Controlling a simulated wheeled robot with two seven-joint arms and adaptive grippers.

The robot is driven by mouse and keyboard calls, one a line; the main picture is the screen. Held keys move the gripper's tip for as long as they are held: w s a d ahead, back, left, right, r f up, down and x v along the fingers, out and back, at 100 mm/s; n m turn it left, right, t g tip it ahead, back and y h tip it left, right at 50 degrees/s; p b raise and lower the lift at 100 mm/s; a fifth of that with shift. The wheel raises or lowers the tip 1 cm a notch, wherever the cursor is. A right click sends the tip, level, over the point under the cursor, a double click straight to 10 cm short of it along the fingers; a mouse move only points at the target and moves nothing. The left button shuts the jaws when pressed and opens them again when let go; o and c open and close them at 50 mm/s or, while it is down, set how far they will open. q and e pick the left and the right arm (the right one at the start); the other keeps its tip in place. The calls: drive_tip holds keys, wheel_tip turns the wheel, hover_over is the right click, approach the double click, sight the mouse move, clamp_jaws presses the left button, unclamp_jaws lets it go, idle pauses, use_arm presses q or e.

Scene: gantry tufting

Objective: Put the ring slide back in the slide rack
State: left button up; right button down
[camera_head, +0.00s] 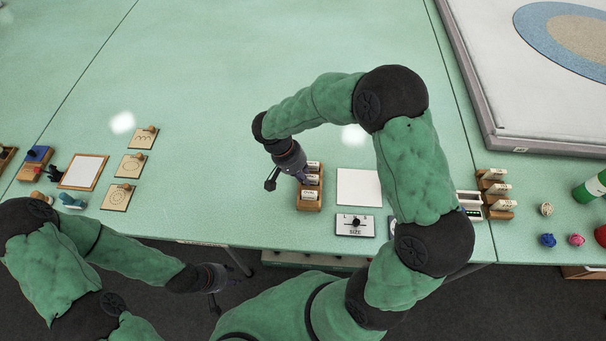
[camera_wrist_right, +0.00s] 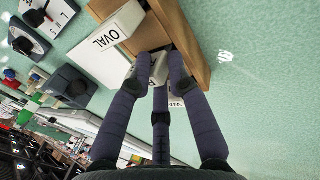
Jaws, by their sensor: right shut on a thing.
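The wooden slide rack (camera_head: 311,203) stands near the front edge of the table, and it also shows in the right wrist view (camera_wrist_right: 190,40). It holds white labelled slides; the nearest reads OVAL (camera_wrist_right: 104,38). My right gripper (camera_head: 303,179) is over the rack, shut on a white slide (camera_wrist_right: 158,68) behind the OVAL one. Its label is mostly covered by my fingers; only a letter like R shows, so I take it as the ring slide. It sits at the rack, but I cannot tell if it is fully seated. My left gripper (camera_head: 217,291) hangs below the front table edge, its fingers unclear.
A white panel (camera_head: 359,187) and a SIZE dial plate (camera_head: 355,225) lie right of the rack. A second rack with labelled pieces (camera_head: 495,192) stands further right, near yarn balls (camera_head: 547,240). Wooden pattern cards (camera_head: 130,165) and a framed board (camera_head: 83,172) lie left.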

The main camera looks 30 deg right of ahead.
drive_tip(key=shift+f, duration=0.15)
drive_tip(key=c, duration=1.1)
unclamp_jaws()
drive_tip(key=v, duration=1.2)
